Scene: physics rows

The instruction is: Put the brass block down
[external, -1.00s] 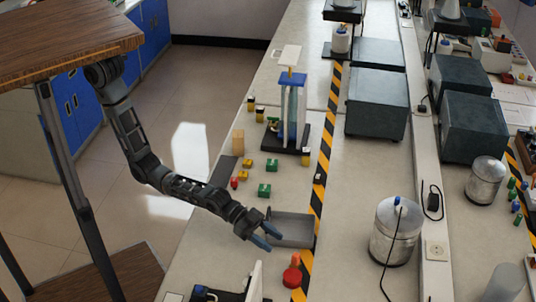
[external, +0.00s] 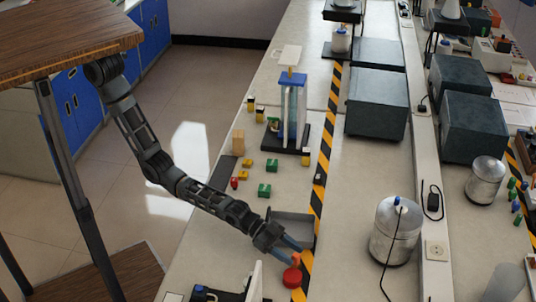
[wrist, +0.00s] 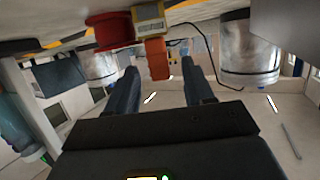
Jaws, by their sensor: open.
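My gripper (external: 296,253) is open, its blue-grey fingers apart over the near part of the bench, beside the grey tray (external: 296,218). In the wrist view my gripper (wrist: 161,68) shows nothing clearly held between its fingers. A red round piece (external: 291,278) with an orange-red part stands just past the fingertips. In the wrist view the red piece (wrist: 108,30) and an orange-red block (wrist: 157,62) lie ahead of the fingers. No block can be told for certain as the brass one; small yellow blocks (external: 272,162) lie farther up the bench.
A tan block (external: 238,142), a green block (external: 264,191) and a blue-topped stand (external: 292,110) are farther up the bench. A metal can (external: 395,232) with a cable stands right of the striped tape (external: 320,180). A white upright panel (external: 255,283) is near the front.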

